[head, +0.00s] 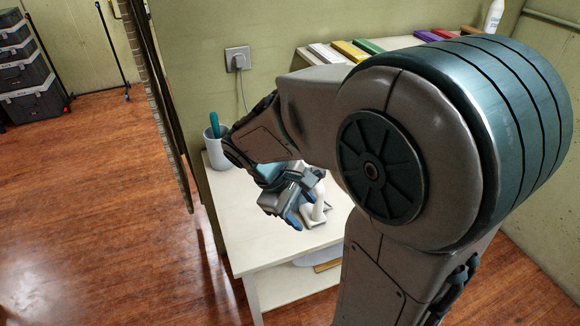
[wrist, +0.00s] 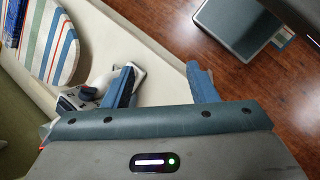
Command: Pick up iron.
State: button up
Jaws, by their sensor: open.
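The iron (head: 318,213), white and grey, stands on a small white table (head: 247,235), partly hidden by my gripper. My gripper (head: 299,202) is over the table, close to the iron. It is open in the wrist view (wrist: 162,82), with its two blue fingers wide apart. The left finger overlaps the iron in that view; I cannot tell whether they touch. Mostly bare table edge and floor show between the fingers.
A pale cup (head: 216,152) with a teal-handled item stands at the table's back left corner. A striped rounded board (wrist: 50,42) lies beyond the iron. A ledge with several coloured books (head: 388,44) and a white bottle (head: 493,16) runs behind. Floor at left is open, with stacked toolboxes (head: 28,72).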

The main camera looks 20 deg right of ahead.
jog(key=w+f+n+h+b, duration=0.2)
jog(key=w+f+n+h, duration=0.25)
jog(key=f, duration=0.25)
jog(key=n+t+h+b, duration=0.1)
jog(key=n+h+b, duration=0.1)
jog(key=n+h, duration=0.3)
send_near(318, 207)
jog(key=shift+n+y, duration=0.55)
jog(key=shift+y, duration=0.1)
jog(key=x, duration=0.3)
jog(key=p+x, duration=0.1)
jog(key=x, duration=0.2)
jog(key=shift+w+f, duration=0.25)
jog(key=shift+f, duration=0.15)
jog(key=x, duration=0.1)
jog(key=p+x, duration=0.1)
jog(key=x, duration=0.2)
jog(key=shift+w+d+r, duration=0.15)
jog(key=shift+w, duration=0.2)
jog(key=shift+d+f, duration=0.25)
jog(key=shift+d, duration=0.15)
grip_shut()
jog(key=shift+w+r, duration=0.1)
jog(key=shift+r, duration=0.05)
